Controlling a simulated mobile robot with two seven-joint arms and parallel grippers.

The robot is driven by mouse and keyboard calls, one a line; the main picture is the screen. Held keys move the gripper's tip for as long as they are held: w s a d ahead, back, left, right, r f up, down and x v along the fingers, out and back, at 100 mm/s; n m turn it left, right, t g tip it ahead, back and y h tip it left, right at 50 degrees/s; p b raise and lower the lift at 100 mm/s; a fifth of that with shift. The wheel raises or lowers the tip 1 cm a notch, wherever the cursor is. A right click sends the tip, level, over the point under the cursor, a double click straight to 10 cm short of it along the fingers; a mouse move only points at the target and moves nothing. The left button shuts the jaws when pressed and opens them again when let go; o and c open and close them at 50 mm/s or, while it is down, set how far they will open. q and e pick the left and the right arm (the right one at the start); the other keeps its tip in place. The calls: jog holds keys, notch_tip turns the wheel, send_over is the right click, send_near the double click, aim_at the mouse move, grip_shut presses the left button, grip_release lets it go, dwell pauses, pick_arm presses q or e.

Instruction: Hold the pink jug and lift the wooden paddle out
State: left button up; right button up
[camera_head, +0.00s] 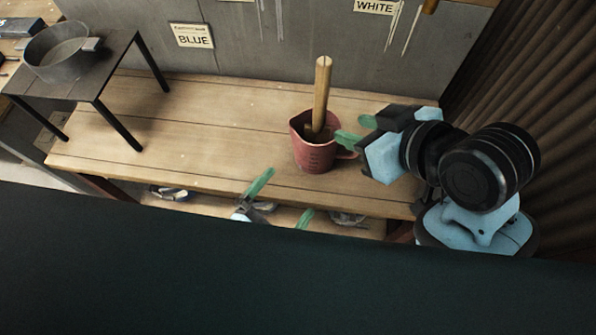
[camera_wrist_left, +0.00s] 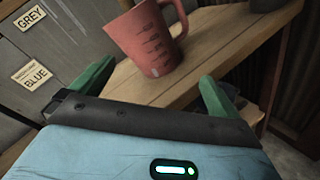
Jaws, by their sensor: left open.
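The pink jug (camera_head: 313,156) stands upright on the wooden bench, its handle on the right. The wooden paddle (camera_head: 322,88) stands in it, with its shaft rising well above the rim; its lower end is partly hidden inside. My left gripper (camera_head: 282,200) is open and empty at the bench's front edge, in front of and left of the jug. In the left wrist view the jug (camera_wrist_left: 148,42) lies beyond the parted green fingers, clear of them. My right gripper (camera_head: 357,130) is just right of the jug near its rim and handle, its fingers apart; contact is unclear.
A dark small table (camera_head: 85,78) with a metal pan (camera_head: 62,54) stands at the left. The bench top (camera_head: 200,125) is clear between it and the jug. A grey wall with a BLUE label (camera_head: 192,36) is behind; a corrugated wall (camera_head: 530,110) bounds the right.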

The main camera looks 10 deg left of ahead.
aim_at(315, 143)
pick_arm(q)
jog(key=w+n, duration=0.1)
jog(key=n, duration=0.1)
jog(key=w+d+n+t+y, duration=0.1)
jog(key=n, duration=0.1)
jog(key=w+r+n, duration=0.1)
jog(key=w+n, duration=0.1)
jog(key=n, duration=0.1)
jog(key=shift+d+y, duration=0.25)
jog(key=shift+y, duration=0.15)
jog(key=shift+w+d+n+t+y, duration=0.15)
jog(key=shift+w+n, duration=0.15)
jog(key=shift+n, duration=0.35)
jog(key=shift+w+d+n+t+y, duration=0.15)
jog(key=shift+w+n, duration=0.15)
jog(key=shift+n, duration=0.35)
jog(key=shift+x, duration=3.9)
jog(key=shift+r, duration=0.1)
jog(key=shift+a, duration=0.1)
jog(key=c, duration=1.2)
jog(key=shift+o, duration=0.2)
